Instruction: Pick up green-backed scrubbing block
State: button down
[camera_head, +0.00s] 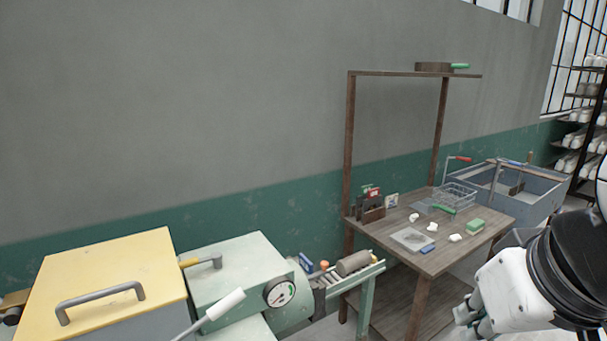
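The green-backed scrubbing block (475,226) lies on the wooden table, near its right front edge. It is a small block with a green top, apart from the pale lumps beside it. Part of my white and black arm shows at the lower right, in front of the table's right side. I cannot make out my gripper's fingers in this view.
On the wooden table (387,237) are pale clay lumps (455,237), a small blue piece (428,248), a grey sheet (411,239), a wire basket (456,195) and a tool holder (371,208). A grey sink (533,208) stands behind right. Machines fill the lower left.

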aim_at(477, 225)
jog(key=z, duration=0.9)
jog(key=i+l+u, duration=0.4)
jog(key=i+l, duration=0.6)
jog(key=i, duration=0.35)
jog(key=i+l+u, duration=0.35)
jog(key=i+l, duration=0.8)
jog(key=l, duration=0.25)
